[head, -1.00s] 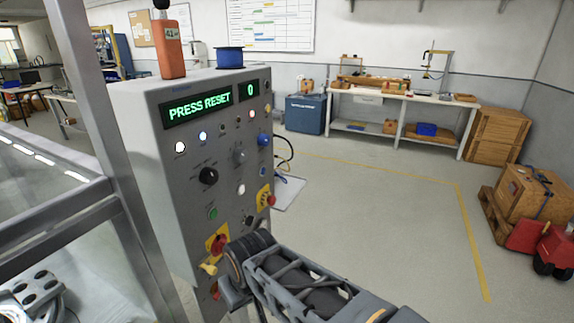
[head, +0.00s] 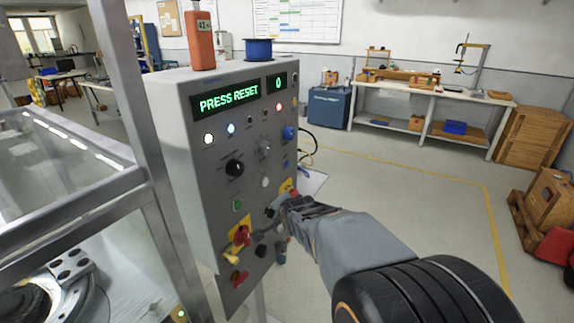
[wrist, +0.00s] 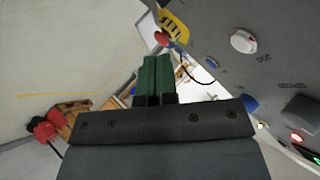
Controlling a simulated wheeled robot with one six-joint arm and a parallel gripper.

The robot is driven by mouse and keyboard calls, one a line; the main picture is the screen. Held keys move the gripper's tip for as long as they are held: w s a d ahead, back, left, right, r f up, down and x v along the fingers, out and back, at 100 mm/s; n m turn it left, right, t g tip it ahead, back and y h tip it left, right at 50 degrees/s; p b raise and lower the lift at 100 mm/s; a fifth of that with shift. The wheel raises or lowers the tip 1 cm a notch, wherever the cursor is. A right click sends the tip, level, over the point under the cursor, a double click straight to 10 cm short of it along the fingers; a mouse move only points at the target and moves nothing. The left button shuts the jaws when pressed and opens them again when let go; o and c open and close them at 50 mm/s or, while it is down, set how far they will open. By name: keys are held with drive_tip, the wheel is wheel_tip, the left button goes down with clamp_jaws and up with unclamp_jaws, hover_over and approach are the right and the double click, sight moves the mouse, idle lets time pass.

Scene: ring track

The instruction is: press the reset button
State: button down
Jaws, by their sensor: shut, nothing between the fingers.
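The grey control panel (head: 215,180) stands left of centre in the head view, its green display (head: 230,97) reading "PRESS RESET". No button label is legible, so I cannot tell which is the reset button. Blue buttons (head: 289,133) and (head: 285,163) and a white button (head: 264,182) are on the panel's right side. In the wrist view, a white button (wrist: 243,41) and a blue button (wrist: 250,105) show to the right. My gripper (head: 272,211) is at the panel's lower right; its green fingers (wrist: 157,75) are together and empty. Contact with the panel cannot be judged.
A red mushroom button on a yellow plate (head: 288,187) is close to my gripper. A red switch with a yellow tag (head: 238,240) is lower left. A metal-framed enclosure (head: 150,150) stands left. Open floor (head: 420,210) lies right, before a workbench (head: 430,95).

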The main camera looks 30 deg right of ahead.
sight(287, 164)
drive_tip(key=w+d+r+m+t+h, duration=0.1)
drive_tip(key=w+d+m+t, duration=0.1)
drive_tip(key=d+m+t, duration=0.2)
drive_tip(key=w+d+r+m+t, duration=0.1)
drive_tip(key=w+d+m+t, duration=0.1)
drive_tip(key=d+m, duration=0.9)
drive_tip(key=shift+w+d+r+t+h+p, duration=0.25)
drive_tip(key=shift+d+r+t+h+p, duration=0.25)
drive_tip(key=shift+t, duration=0.4)
drive_tip(key=shift+f, duration=0.1)
drive_tip(key=w+a+b, duration=0.1)
drive_tip(key=w+a, duration=0.3)
drive_tip(key=w, duration=0.3)
drive_tip(key=shift+w+b, duration=0.35)
drive_tip(key=shift+w, duration=0.05)
drive_tip(key=shift+w+a, duration=0.15)
drive_tip(key=shift+w, duration=0.05)
idle(0.6)
drive_tip(key=shift+w+a, duration=0.1)
drive_tip(key=shift+w, duration=0.1)
